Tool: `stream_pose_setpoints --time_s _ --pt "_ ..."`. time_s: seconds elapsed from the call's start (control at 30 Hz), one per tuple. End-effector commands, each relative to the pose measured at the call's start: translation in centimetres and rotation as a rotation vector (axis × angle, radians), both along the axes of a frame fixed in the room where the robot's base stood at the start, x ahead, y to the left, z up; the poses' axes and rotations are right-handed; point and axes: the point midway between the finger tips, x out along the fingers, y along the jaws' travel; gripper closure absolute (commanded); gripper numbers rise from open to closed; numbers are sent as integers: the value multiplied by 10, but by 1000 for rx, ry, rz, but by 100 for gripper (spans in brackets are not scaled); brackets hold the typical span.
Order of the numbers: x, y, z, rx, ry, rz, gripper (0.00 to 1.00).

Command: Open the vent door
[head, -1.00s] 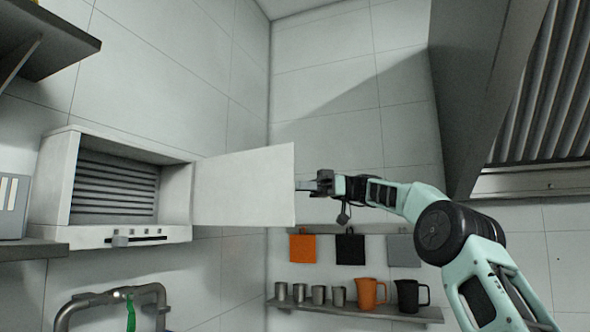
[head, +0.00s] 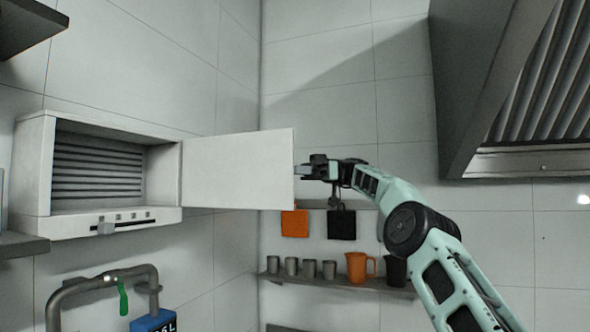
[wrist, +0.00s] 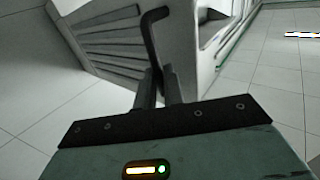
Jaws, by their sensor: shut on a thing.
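The vent box (head: 33,170) is a white wall unit at the left in the head view, with dark slats (head: 97,170) showing inside. Its white vent door (head: 237,170) stands wide open, swung out from the box's right side. My gripper (head: 299,170) is at the door's free right edge. In the wrist view the fingers of my gripper (wrist: 159,90) are shut around the lower part of a dark bent handle (wrist: 150,35). The handle is hidden behind the door in the head view.
A shelf (head: 345,287) with several grey cups and an orange jug (head: 359,266) is below the door. Orange and black cloths (head: 341,224) hang above it. A large hood (head: 500,90) is at the upper right. Pipes (head: 105,280) are below the box.

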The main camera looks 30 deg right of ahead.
Motion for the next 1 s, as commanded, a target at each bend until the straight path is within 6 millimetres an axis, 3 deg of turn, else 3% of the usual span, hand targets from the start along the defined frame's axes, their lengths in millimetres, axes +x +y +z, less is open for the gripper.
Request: stream_pose_setpoints --time_s 0.07,0.1,0.17,0.57,1.0 --pt "6 5 -8 -3 17 -1 100" --pt "6 5 -8 -3 17 -2 79" --pt "6 4 -7 -3 16 -1 68" --pt "3 0 -2 -3 6 -2 68" --pt "1 -55 1 -1 11 -1 68"
